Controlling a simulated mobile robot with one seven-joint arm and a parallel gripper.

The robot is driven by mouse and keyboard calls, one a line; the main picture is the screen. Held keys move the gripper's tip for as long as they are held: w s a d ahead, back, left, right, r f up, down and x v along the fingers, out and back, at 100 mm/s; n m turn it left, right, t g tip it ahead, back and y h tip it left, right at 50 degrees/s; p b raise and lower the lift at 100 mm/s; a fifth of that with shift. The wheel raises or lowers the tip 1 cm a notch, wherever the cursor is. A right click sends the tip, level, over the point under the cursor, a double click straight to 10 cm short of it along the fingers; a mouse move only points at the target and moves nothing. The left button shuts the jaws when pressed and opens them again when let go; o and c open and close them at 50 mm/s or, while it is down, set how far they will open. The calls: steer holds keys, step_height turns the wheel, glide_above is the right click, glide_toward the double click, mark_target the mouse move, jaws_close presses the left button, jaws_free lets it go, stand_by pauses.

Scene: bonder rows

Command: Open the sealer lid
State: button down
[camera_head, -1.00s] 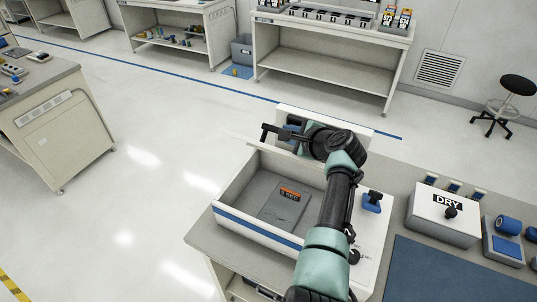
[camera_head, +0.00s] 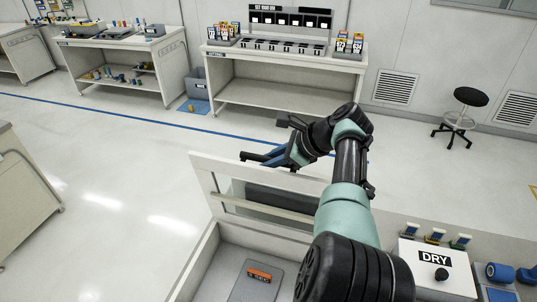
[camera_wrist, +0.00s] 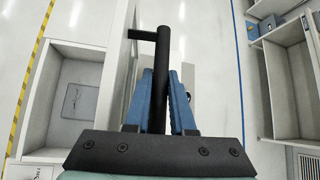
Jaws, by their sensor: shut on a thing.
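The sealer is a white open-topped box; its left wall (camera_head: 194,268) shows at the bottom of the head view. Its white lid (camera_head: 206,178) stands raised, roughly upright, at the box's far side. A black bar handle (camera_head: 252,157) sticks out by the lid's top edge. My gripper (camera_head: 284,157) is shut on this handle. In the wrist view the black handle (camera_wrist: 163,45) runs between the blue fingers of my gripper (camera_wrist: 160,85). My arm hides the right part of the lid and box.
A white DRY box (camera_head: 425,280) with a black knob stands at right. A blue roll (camera_head: 499,272) is beside it. A bench (camera_head: 285,95) stands beyond open floor (camera_head: 110,150).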

steer(key=shift+w+f, duration=0.1)
steer(key=shift+w, duration=0.1)
stand_by(0.3)
steer(key=c, duration=0.8)
jaws_free()
steer(key=shift+o, duration=0.2)
steer(key=shift+d, duration=0.1)
steer(key=shift+d+r+p, duration=0.1)
steer(key=shift+r+p, duration=0.15)
steer(key=shift+p, duration=0.05)
steer(key=b+v, duration=0.1)
steer(key=v, duration=1.1)
steer(key=shift+s+d, duration=0.15)
